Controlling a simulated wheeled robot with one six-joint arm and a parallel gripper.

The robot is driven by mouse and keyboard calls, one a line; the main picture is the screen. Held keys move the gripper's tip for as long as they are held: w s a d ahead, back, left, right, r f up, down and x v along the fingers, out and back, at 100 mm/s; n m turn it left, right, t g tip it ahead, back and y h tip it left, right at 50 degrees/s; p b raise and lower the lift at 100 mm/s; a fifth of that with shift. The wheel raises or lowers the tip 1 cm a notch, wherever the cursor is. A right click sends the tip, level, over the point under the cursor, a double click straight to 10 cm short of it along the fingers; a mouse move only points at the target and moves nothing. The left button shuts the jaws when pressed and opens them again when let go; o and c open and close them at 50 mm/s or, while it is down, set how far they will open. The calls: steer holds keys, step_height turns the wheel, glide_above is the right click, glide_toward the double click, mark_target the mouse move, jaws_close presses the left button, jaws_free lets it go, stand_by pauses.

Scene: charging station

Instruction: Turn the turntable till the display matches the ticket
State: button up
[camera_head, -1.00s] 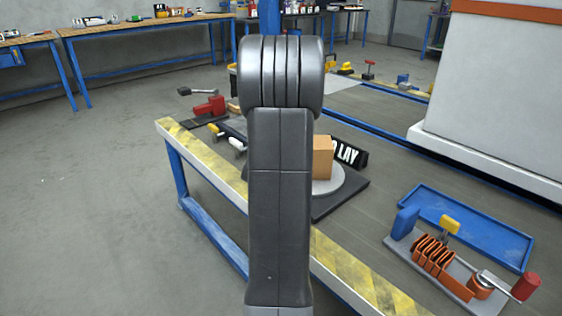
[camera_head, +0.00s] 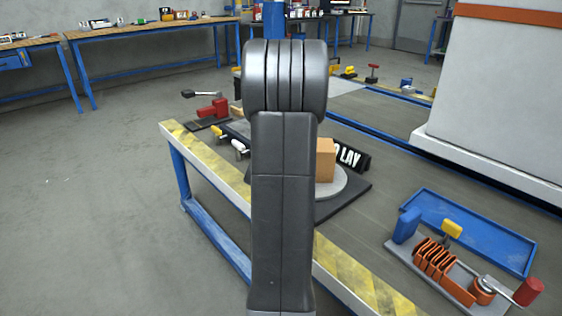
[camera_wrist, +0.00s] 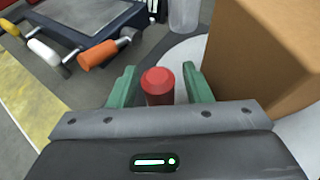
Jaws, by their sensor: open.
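The turntable's pale round disc (camera_head: 343,184) sits on a dark base on the workbench, partly hidden behind my arm. A brown box (camera_head: 325,160) stands on the disc; it also fills the right of the wrist view (camera_wrist: 265,55). My gripper (camera_wrist: 159,77) has its green fingers open, one on each side of a red knob (camera_wrist: 158,85) beside the box. Whether the fingers touch the knob I cannot tell. A black sign with white letters ending in "LAY" (camera_head: 350,157) stands behind the disc, its left part hidden. I cannot make out a ticket.
Orange, white and yellow handles (camera_wrist: 98,54) lie left of the knob on a dark fixture. On the bench at right are a blue tray (camera_head: 470,228) and a fixture with orange fins and a red-handled crank (camera_head: 527,291). A large white block (camera_head: 500,90) stands behind.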

steer(key=p+v, duration=0.3)
steer(key=v, duration=1)
steer(key=shift+s+p, duration=0.35)
steer(key=shift+p, duration=0.05)
steer(key=shift+a+r, duration=0.1)
steer(key=shift+r, duration=0.05)
